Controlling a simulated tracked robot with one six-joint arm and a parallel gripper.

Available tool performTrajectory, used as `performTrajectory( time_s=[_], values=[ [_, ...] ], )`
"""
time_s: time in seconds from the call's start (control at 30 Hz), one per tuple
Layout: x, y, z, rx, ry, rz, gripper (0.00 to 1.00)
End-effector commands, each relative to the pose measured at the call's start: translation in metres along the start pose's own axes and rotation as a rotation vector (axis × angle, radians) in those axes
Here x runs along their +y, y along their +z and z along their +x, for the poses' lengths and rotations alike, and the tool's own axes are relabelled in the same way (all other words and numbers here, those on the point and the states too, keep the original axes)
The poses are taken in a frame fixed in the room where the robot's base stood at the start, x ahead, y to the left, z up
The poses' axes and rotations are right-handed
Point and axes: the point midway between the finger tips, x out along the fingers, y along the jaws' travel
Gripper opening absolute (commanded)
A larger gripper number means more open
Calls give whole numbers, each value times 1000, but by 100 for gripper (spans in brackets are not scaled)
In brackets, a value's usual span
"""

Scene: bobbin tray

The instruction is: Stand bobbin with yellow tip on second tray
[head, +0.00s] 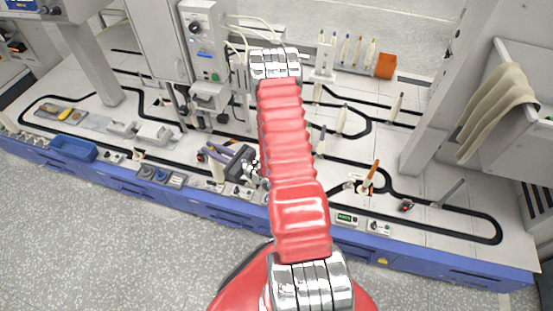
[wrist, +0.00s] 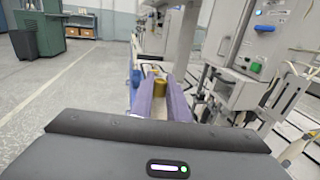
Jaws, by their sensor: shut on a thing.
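My gripper (head: 214,153) reaches out to the left over the line table in the head view. In the wrist view its two purple fingers are closed on a gold-yellow cylindrical piece (wrist: 160,88), which looks like the yellow tip of a bobbin. A cream bobbin body (head: 217,170) shows just below the fingers in the head view; I cannot tell for sure that it is the same piece. Other bobbins stand along the black track: pale ones (head: 340,118) (head: 397,106) (head: 320,141) and an orange one (head: 371,176). I cannot tell which tray is the second.
A grey machine column (head: 205,45) stands behind my gripper. A rack with several bobbins (head: 345,50) and an orange bin (head: 386,66) are at the back. A blue bin (head: 72,148) is at the left. A post (head: 430,110) and cloth (head: 497,105) are at the right.

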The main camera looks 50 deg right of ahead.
Motion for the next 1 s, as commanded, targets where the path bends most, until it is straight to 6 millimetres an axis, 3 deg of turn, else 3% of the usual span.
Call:
performTrajectory(
  time_s=[0.03,0.2,0.5,0.73,1.0],
  values=[
    [-18,-13,-8,1,-33,2,0],
    [-73,-50,-36,1,-131,2,0],
    [-154,-119,-103,1,-305,1,0],
    [-190,-158,-149,1,-403,0,0],
    [-197,-166,-160,0,-424,-1,0]
  ],
)
